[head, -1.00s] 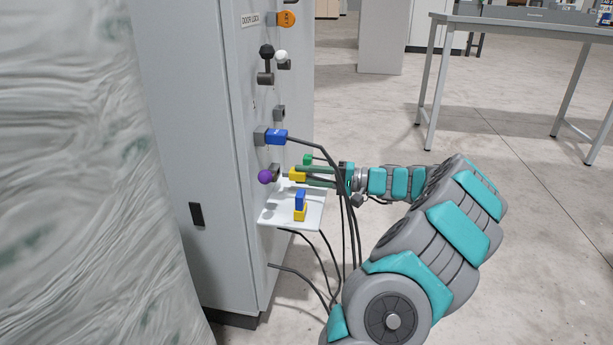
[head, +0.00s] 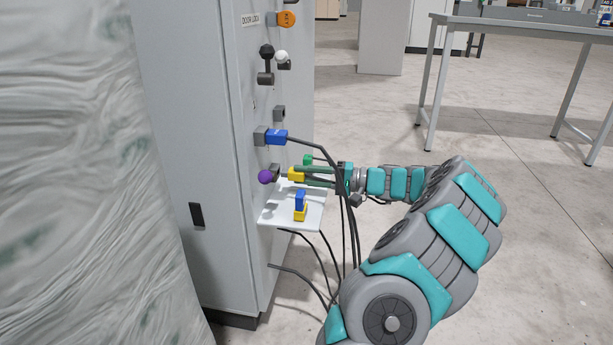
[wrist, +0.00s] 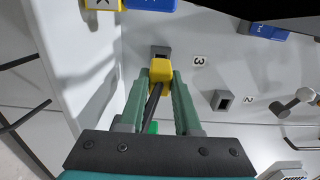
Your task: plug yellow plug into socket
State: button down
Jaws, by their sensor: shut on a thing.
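The yellow plug (head: 296,174) is between the fingers of my gripper (head: 302,175), which is shut on it close to the cabinet face. In the wrist view the yellow plug (wrist: 160,69) sits between the green fingertips (wrist: 160,78), with its dark cable running back between them. The grey socket (wrist: 160,51) beside the label 3 is just beyond the plug, in line with it; its lower part is hidden by the plug. I cannot tell whether plug and socket touch. In the head view that socket (head: 275,168) is partly visible behind the purple knob.
A purple knob (head: 265,177) stands beside the socket. A white shelf (head: 280,217) below carries a blue-and-yellow item (head: 300,206). A blue plug (head: 277,137) is in a socket above, with hanging cables. An empty socket (wrist: 222,100) is near label 2. A green object (head: 308,159) is behind my gripper.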

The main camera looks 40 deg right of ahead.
aim_at(305, 175)
jog(key=shift+x, duration=1.25)
jog(key=c, duration=0.5)
grip_release()
jog(key=shift+c, duration=0.2)
jog(key=shift+p+v, duration=0.3)
jog(key=shift+v, duration=3.6)
